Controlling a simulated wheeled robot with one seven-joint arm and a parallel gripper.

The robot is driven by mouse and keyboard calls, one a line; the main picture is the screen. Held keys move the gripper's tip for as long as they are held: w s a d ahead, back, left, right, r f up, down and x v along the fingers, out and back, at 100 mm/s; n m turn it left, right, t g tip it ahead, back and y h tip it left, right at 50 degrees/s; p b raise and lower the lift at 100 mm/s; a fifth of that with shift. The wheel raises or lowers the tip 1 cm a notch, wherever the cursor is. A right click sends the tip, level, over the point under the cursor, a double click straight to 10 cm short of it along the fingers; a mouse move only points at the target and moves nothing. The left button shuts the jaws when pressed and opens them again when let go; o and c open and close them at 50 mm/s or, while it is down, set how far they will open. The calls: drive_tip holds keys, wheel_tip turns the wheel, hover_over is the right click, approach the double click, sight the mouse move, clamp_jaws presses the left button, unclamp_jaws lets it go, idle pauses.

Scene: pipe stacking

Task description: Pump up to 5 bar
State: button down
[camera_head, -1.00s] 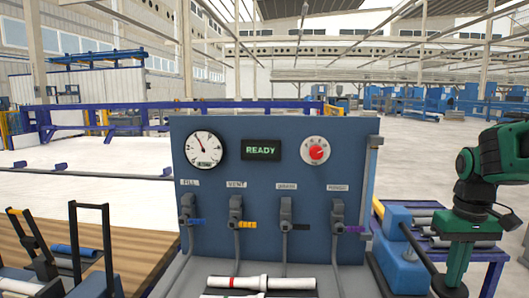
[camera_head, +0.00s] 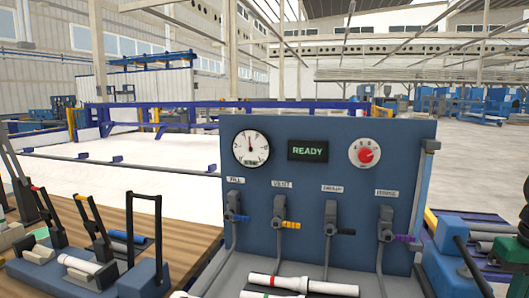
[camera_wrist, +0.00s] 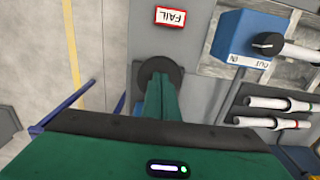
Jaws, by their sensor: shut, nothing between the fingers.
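A blue test panel (camera_head: 405,170) stands in the head view. Its round gauge (camera_head: 251,148) has the needle close to straight up. Below hang the blue-handled FILL valve (camera_head: 237,218), the orange-handled VENT valve (camera_head: 290,225), a black-handled valve (camera_head: 344,232) and a purple-handled valve (camera_head: 404,238). In the wrist view my green gripper (camera_wrist: 159,83) is shut and empty, pointing down above a dark round disc. The head view does not show the gripper clearly.
White pipes (camera_head: 303,285) lie before the panel. Clamp fixtures (camera_head: 95,262) stand on the wooden bench at left. The wrist view shows an upside-down FAIL sign (camera_wrist: 170,17), a blue box (camera_wrist: 244,38) with a black knob, and racked pipes (camera_wrist: 280,103) at right.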

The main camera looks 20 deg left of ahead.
drive_tip(key=shift+f, duration=0.55)
wheel_tip(320, 180, up, 8)
drive_tip(key=shift+s, duration=0.4)
idle(0.4)
wheel_tip(320, 180, up, 6)
idle(0.6)
